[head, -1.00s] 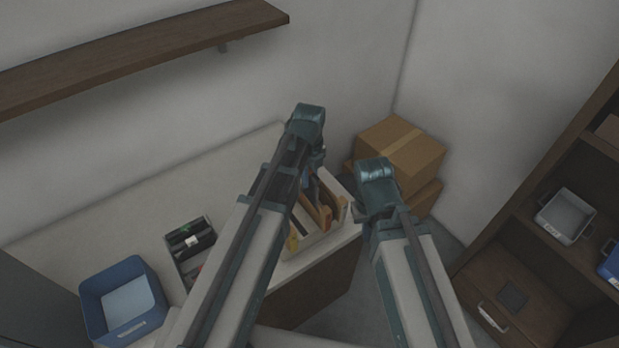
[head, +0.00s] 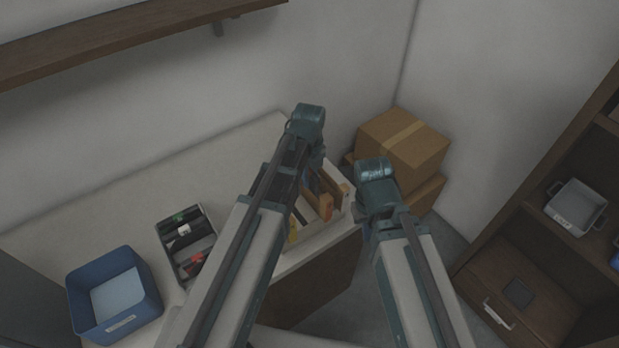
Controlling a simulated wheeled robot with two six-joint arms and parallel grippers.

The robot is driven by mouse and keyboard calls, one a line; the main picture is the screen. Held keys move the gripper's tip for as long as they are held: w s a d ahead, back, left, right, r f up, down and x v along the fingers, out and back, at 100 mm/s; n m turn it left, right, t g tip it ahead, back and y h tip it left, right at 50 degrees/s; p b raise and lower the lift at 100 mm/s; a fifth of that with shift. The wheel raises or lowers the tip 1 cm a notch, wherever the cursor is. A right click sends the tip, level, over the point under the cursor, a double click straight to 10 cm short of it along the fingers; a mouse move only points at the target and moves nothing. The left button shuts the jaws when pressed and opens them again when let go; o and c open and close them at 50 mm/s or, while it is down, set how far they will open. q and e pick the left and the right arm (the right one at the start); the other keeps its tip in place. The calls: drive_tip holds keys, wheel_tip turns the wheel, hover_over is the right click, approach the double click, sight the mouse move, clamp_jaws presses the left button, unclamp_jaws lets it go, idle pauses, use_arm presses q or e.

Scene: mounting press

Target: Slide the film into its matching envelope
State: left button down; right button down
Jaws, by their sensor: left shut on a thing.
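Upright brown, pale and orange pieces, perhaps envelopes, stand in a white holder (head: 335,226) at the right end of the counter. My left gripper (head: 316,168) is over the back of this holder, mostly hidden behind its own arm. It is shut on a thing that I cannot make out. No film can be made out in the view. My right arm reaches to the right of the holder, past the counter's edge. Its gripper (head: 364,218) is mostly hidden behind its wrist, so its jaws do not show.
A black divided tray (head: 164,238) with small items and a blue bin (head: 72,296) stand on the counter (head: 130,205), which is clear behind them. Cardboard boxes (head: 405,143) are stacked in the corner. A shelf unit (head: 535,195) with a grey bin (head: 575,207) is at right.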

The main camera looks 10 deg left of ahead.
use_arm(q)
drive_tip(key=c, duration=0.7)
unclamp_jaws()
drive_tip(key=shift+c, duration=0.2)
drive_tip(key=shift+r, duration=0.15)
wheel_tip(320, 180, up, 14)
drive_tip(key=p, duration=1.4)
drive_tip(key=shift+f, duration=0.2)
